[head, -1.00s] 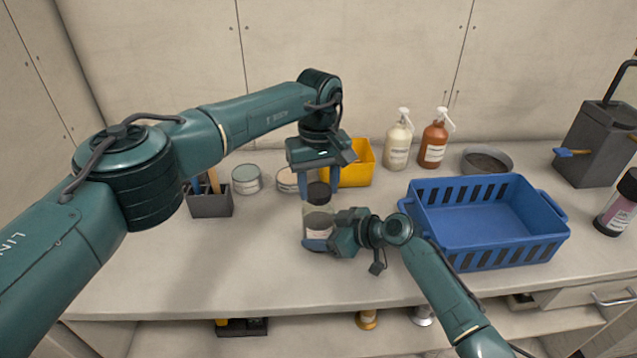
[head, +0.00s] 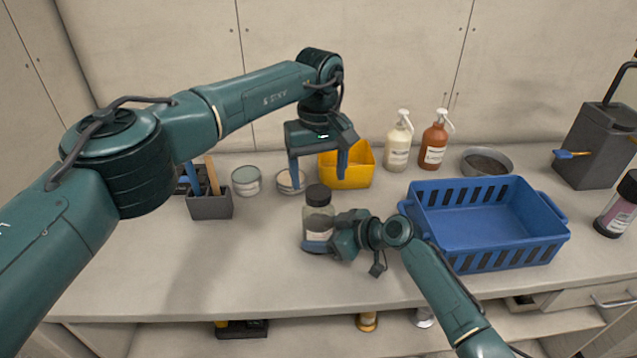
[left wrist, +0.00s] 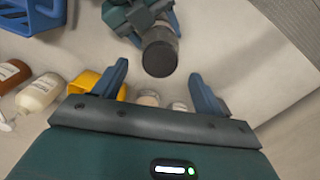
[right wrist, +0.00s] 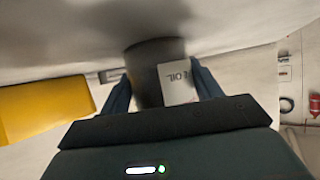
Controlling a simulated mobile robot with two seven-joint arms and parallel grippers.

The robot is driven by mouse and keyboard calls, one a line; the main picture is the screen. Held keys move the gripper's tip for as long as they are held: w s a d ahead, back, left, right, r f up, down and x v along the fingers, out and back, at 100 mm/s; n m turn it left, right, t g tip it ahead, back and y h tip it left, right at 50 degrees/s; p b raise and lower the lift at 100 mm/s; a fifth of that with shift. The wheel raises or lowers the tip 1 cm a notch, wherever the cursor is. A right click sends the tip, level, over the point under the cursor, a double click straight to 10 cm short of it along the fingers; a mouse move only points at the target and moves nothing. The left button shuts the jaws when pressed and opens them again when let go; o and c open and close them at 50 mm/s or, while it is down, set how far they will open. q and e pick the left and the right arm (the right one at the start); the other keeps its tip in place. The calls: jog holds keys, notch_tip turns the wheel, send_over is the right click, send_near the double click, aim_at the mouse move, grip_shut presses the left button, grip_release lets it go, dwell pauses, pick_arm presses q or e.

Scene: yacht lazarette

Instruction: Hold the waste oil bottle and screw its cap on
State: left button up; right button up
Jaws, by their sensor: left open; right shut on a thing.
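The waste oil bottle (head: 318,218) stands upright on the counter, clear-grey with a pale label and a dark cap (head: 318,194) on its neck. The cap also shows in the left wrist view (left wrist: 160,52). My right gripper (head: 318,243) is shut on the bottle low on its body; the label reading "OIL" shows between its fingers in the right wrist view (right wrist: 180,82). My left gripper (head: 318,170) is open and empty, above and behind the cap, fingers pointing down, apart from it. Whether the cap is threaded tight cannot be told.
A blue crate (head: 485,255) stands right of the bottle. Behind are a yellow bin (head: 350,172), two pump bottles (head: 398,145) and (head: 433,145), a bowl and tins (head: 246,181). A grey tool holder (head: 211,205) stands left. The front counter is clear.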

pick_arm(q)
notch_tip(320, 180, up, 8)
jog(key=shift+r, duration=0.2)
pick_arm(e)
jog(key=o, duration=1.5)
jog(key=shift+c, duration=0.2)
